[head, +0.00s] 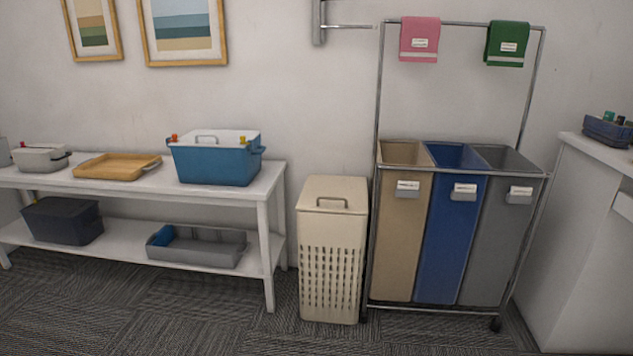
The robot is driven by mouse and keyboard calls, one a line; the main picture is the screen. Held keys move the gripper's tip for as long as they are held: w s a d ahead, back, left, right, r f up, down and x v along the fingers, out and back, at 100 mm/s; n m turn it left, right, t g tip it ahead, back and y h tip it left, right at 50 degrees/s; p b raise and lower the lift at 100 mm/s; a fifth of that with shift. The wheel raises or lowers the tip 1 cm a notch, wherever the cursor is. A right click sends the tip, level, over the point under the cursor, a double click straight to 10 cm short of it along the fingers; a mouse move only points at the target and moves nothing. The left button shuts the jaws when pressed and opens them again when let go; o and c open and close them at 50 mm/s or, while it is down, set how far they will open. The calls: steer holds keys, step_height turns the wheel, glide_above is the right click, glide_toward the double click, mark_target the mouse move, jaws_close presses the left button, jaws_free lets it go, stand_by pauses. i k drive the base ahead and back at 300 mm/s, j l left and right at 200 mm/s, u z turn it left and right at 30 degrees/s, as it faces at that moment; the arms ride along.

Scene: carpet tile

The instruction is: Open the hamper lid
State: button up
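The beige hamper (331,265) stands upright on the carpet in the middle of the head view, between the white table and the sorter cart. Its sides have rows of slots. Its lid (333,189) is flat and closed on top, with a dark metal handle (332,203) near the front edge. My gripper is not in view.
A white two-shelf table (268,190) on the left holds a blue cooler (216,165), a wooden tray (118,167) and bins. A cart with tan, blue and grey bags (450,230) stands close on the hamper's right. Carpet in front of the hamper is clear.

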mark_target(320, 193)
steer(key=i+j+z, duration=0.1)
steer(key=i, duration=0.35)
steer(key=i+j, duration=0.2)
steer(key=i, duration=0.25)
steer(key=i+j+z, duration=0.15)
steer(key=i, duration=0.3)
